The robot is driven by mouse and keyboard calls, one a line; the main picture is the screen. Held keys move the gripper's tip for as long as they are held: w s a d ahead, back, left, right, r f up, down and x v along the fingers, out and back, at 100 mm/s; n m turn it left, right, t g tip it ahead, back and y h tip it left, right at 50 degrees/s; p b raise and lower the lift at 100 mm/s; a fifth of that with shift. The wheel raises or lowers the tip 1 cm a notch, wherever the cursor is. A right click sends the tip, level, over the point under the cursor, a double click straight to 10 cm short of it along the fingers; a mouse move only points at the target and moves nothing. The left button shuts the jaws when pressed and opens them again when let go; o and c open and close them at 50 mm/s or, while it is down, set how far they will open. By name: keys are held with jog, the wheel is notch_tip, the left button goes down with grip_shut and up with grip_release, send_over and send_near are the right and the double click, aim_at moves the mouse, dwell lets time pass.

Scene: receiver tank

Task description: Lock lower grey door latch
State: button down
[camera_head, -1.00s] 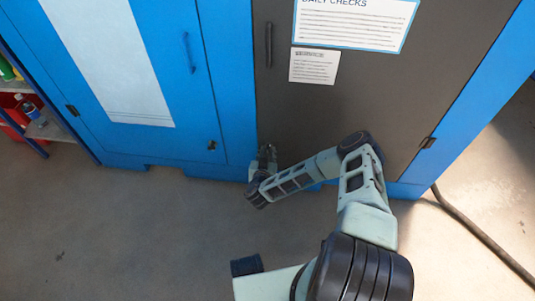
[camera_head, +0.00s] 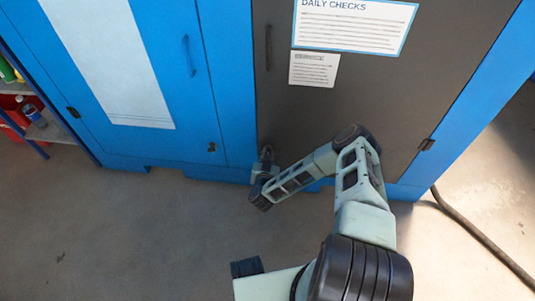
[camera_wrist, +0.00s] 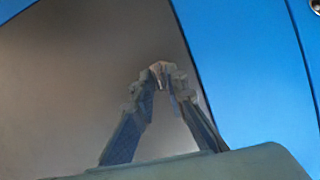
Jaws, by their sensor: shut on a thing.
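The grey door (camera_head: 395,110) is closed in its blue cabinet, with a dark handle (camera_head: 268,46) high on its left edge. My gripper (camera_head: 264,156) is at the door's lower left corner, beside the blue frame. In the wrist view, the fingers of my gripper (camera_wrist: 163,76) come together on a small pale piece, the lower latch (camera_wrist: 159,69), near the boundary between grey door and blue frame. The fingers hide most of the latch, so its turn cannot be told. The grey door also fills the left of the wrist view (camera_wrist: 80,85).
A blue door (camera_head: 185,110) with its own handle and a small dark latch (camera_head: 212,146) stands to the left. Sheets of paper (camera_head: 352,24) are fixed on the grey door. A shelf with bottles (camera_head: 37,118) is far left. A hose (camera_head: 480,235) lies on the floor at right.

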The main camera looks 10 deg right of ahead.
jog(key=shift+s+d+f+m+t+y+b, duration=0.15)
jog(key=shift+m+t+y+b, duration=0.9)
jog(key=shift+m, duration=1.05)
jog(key=shift+w+d+f+m+t+y+b, duration=0.15)
jog(key=shift+m+t+y+b, duration=0.5)
jog(key=shift+m+b, duration=1.1)
jog(key=shift+s+d+f+m+t+y+b, duration=0.15)
jog(key=shift+m+t+y+b, duration=0.65)
jog(key=shift+m, duration=1.65)
jog(key=shift+a, duration=0.1)
jog(key=c, duration=2.1)
grip_release()
